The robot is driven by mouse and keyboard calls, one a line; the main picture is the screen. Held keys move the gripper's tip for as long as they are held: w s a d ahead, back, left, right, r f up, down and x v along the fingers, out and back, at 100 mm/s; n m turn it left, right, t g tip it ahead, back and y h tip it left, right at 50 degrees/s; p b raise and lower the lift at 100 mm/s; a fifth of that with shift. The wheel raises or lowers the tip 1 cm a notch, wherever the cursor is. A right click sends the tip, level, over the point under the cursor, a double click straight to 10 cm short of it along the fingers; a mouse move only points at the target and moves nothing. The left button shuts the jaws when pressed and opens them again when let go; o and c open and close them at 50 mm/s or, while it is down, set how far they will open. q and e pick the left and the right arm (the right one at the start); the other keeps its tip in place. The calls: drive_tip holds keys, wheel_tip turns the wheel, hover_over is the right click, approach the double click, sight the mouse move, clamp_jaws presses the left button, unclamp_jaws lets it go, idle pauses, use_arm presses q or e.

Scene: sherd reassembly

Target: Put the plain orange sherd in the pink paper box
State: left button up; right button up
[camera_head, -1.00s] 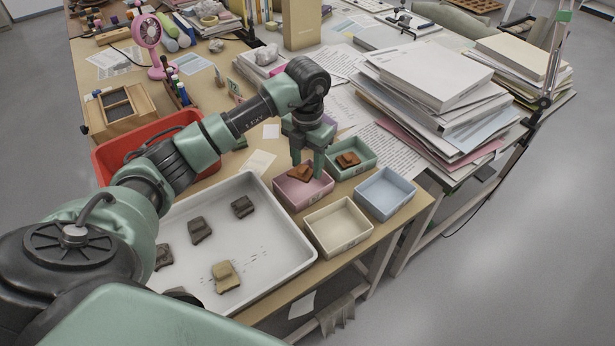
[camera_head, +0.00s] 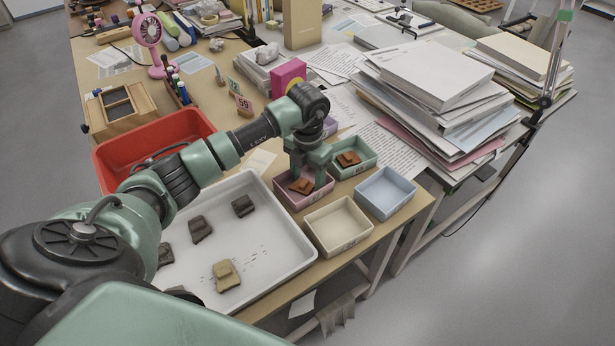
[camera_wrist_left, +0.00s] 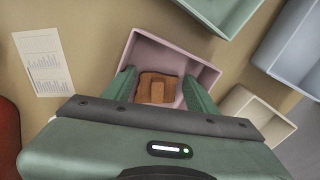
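The plain orange sherd (camera_head: 299,187) lies inside the pink paper box (camera_head: 291,204), low between its walls. In the left wrist view the sherd (camera_wrist_left: 157,88) sits between my two fingers, with the pink box (camera_wrist_left: 178,54) around it. My left gripper (camera_head: 308,179) points down into the box. Its fingers are spread on either side of the sherd and look open; the left finger is close to the sherd's edge, and I cannot tell if they touch. My right gripper is not in view.
A green box (camera_head: 359,170) holding another orange-brown sherd (camera_head: 348,159) stands behind right. A blue box (camera_head: 385,193) and a cream box (camera_head: 339,227) stand empty beside it. A white tray (camera_head: 285,275) holds several dark sherds and a tan one (camera_head: 227,275). A red bin (camera_head: 112,155) stands left.

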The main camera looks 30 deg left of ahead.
use_arm(q)
wheel_tip(320, 180, up, 12)
drive_tip(key=shift+r+b, duration=0.2)
drive_tip(key=shift+b, duration=0.2)
idle(0.3)
idle(0.4)
